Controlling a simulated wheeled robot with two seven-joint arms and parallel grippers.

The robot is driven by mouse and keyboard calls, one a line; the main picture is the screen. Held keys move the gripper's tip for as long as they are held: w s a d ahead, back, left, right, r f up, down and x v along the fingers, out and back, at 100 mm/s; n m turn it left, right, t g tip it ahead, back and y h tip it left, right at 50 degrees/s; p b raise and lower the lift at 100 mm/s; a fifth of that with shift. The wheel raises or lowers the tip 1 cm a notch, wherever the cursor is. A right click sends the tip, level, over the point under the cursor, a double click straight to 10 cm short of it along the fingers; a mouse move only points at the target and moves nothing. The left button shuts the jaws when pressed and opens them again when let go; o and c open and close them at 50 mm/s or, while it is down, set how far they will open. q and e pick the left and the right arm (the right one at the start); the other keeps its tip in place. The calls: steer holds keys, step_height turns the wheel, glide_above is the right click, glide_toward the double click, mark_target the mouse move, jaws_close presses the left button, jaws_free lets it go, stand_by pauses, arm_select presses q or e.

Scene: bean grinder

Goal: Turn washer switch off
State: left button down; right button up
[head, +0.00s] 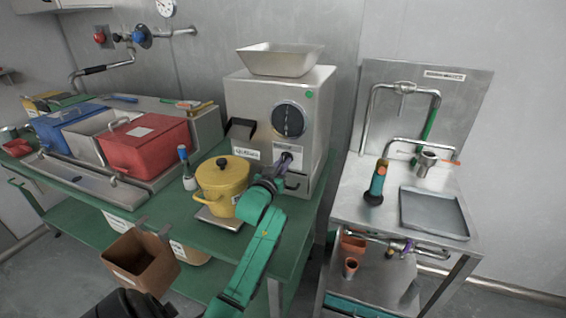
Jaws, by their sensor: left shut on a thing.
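The steel grinder-like machine (262,100) stands at the back of the green table, with a hopper on top. Its front has a round dark dial (289,119) and a small green dot. I cannot read the labels to tell which control is the washer switch.
Red (146,146) and blue bins sit further left. A brown box (140,262) is below the table edge. A steel sink unit (350,200) with a tray (434,213) stands right, across a gap.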

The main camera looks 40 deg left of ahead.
arm_select(q)
steer(key=shift+f, duration=0.1)
stand_by(0.4)
steer(key=c, duration=0.9)
jaws_free()
steer(key=b+v, duration=0.1)
steer(key=v, duration=1.3)
steer(key=shift+s+d, duration=0.15)
steer(key=shift+s, duration=0.15)
